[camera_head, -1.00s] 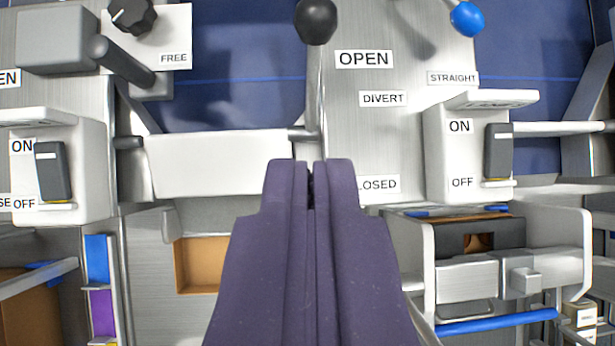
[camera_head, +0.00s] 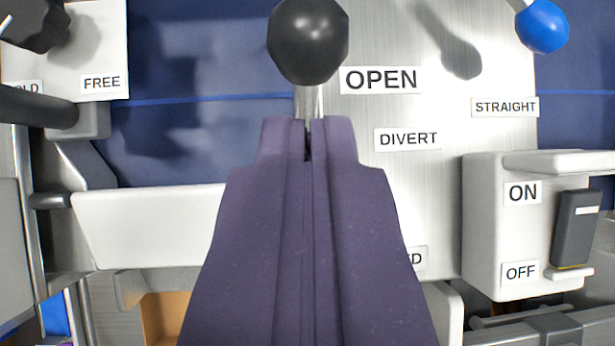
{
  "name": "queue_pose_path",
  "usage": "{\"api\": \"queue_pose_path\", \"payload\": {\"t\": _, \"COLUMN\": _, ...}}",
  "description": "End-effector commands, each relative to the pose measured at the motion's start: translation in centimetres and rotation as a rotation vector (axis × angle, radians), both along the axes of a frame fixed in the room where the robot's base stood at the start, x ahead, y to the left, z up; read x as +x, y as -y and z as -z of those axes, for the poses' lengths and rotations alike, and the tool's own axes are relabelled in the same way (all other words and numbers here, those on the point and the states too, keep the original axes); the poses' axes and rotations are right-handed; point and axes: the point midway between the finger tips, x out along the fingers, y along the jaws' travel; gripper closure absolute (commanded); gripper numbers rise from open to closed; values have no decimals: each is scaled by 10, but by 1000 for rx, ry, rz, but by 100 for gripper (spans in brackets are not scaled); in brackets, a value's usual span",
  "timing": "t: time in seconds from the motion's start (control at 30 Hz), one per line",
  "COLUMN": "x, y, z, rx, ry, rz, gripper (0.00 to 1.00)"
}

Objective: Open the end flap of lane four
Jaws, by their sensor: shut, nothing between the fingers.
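My gripper (camera_head: 307,122) is shut and empty, its purple fingers pointing up the picture. A lever with a black ball knob (camera_head: 307,42) stands just above the fingertips. A short piece of its metal stem shows between knob and fingertips; the rest is hidden, and I cannot tell whether the fingers touch it. The knob is beside the OPEN label (camera_head: 381,80). A label ending in D is mostly hidden behind my gripper. A white flap (camera_head: 145,225) hangs across the end of the blue lane at left. No lane number shows.
A blue ball knob (camera_head: 543,27) is at upper right near the STRAIGHT label (camera_head: 505,107), above DIVERT (camera_head: 408,139). A switch box (camera_head: 485,215) with ON and OFF stands at right. A dark knob (camera_head: 37,25) and a grey handle (camera_head: 40,107) are at left.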

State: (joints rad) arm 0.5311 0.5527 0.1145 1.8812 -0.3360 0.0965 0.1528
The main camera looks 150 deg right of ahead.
Motion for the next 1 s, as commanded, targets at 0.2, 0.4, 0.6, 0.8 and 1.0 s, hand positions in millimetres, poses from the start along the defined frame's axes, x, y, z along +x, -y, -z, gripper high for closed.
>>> {"api": "queue_pose_path", "payload": {"t": 0.2, "x": 9, "y": 2, "z": -4, "rx": 13, "ry": -49, "rz": 0, "gripper": 100}}
{"api": "queue_pose_path", "payload": {"t": 0.4, "x": 37, "y": 9, "z": 10, "rx": 26, "ry": -97, "rz": 1, "gripper": 100}}
{"api": "queue_pose_path", "payload": {"t": 0.6, "x": 44, "y": 11, "z": 10, "rx": 25, "ry": -96, "rz": 0, "gripper": 100}}
{"api": "queue_pose_path", "payload": {"t": 0.8, "x": 43, "y": 11, "z": 9, "rx": 25, "ry": -96, "rz": 0, "gripper": 100}}
{"api": "queue_pose_path", "payload": {"t": 1.0, "x": 44, "y": 6, "z": -8, "rx": 25, "ry": -95, "rz": -1, "gripper": 100}}
